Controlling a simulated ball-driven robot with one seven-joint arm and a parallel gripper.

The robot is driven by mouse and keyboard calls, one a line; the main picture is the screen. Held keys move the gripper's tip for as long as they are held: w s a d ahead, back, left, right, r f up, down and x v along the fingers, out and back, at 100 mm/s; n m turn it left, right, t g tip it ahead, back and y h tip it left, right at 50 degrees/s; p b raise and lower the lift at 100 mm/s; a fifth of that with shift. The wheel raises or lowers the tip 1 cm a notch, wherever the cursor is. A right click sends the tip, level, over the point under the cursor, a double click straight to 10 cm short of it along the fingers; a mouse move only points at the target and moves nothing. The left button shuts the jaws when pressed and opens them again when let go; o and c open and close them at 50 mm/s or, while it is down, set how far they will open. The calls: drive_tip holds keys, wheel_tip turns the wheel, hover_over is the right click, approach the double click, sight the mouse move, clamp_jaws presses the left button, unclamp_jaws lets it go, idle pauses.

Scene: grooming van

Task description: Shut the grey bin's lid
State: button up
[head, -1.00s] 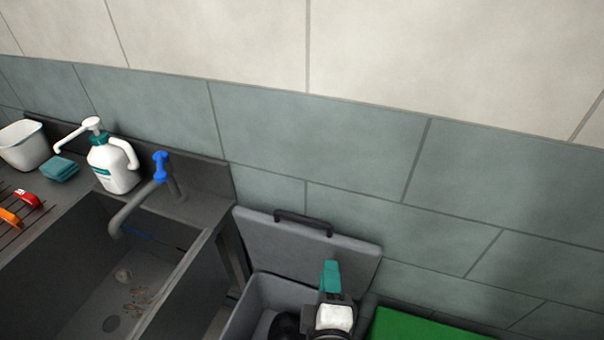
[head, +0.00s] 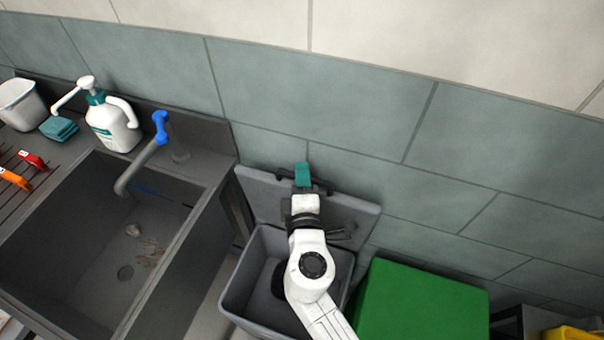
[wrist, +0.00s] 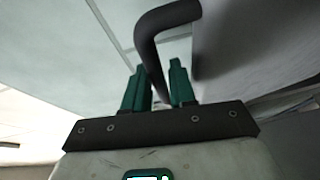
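The grey bin (head: 237,290) stands right of the sink with its lid (head: 262,200) raised, leaning back toward the tiled wall. The lid has a dark bar handle (head: 322,187) near its top edge. My gripper (head: 303,174) is at this handle, in front of the lid, with my arm reaching across the bin's opening. In the wrist view, the handle (wrist: 165,22) runs down between the two teal fingers of my gripper (wrist: 160,85). A dark thing in the bin is partly hidden by my arm.
A sink (head: 75,250) with a blue-handled tap (head: 160,125) is at the left. A white pump bottle (head: 112,125) stands behind it. A green box (head: 420,305) stands close to the bin's right side. The tiled wall is right behind the lid.

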drive_tip(key=shift+w, duration=0.25)
clamp_jaws()
idle(0.3)
